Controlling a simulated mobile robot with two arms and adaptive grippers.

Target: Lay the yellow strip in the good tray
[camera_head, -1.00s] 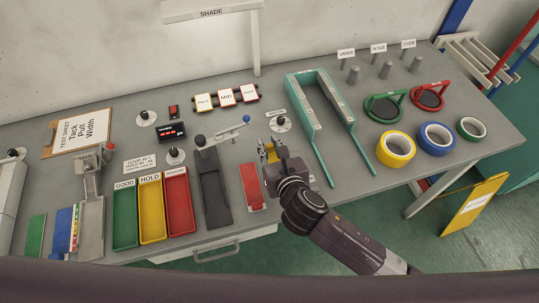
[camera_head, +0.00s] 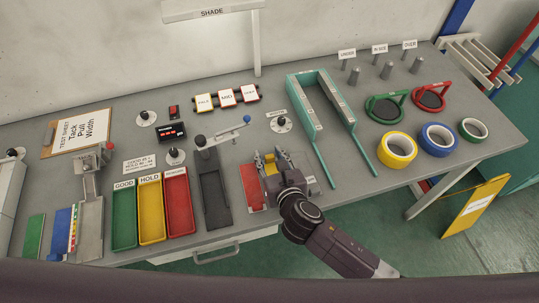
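The good tray (camera_head: 124,220) is the green one with the GOOD label, at the left front of the bench, beside the yellow HOLD tray (camera_head: 151,211) and a red tray (camera_head: 178,205). All three look empty. My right gripper (camera_head: 271,158) points away from me over the bench, just right of a red plate (camera_head: 251,187). Its two fingers stand apart. Yellow shows at the fingers, but I cannot tell whether any of it is the yellow strip; I make out no separate strip elsewhere. My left gripper is out of view.
A dark channel with a blue-knobbed lever (camera_head: 217,203) lies between the trays and my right gripper. A teal frame (camera_head: 303,113) stands to the right. Yellow (camera_head: 396,149), blue (camera_head: 438,139) and green-rimmed white tape rolls lie at the right.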

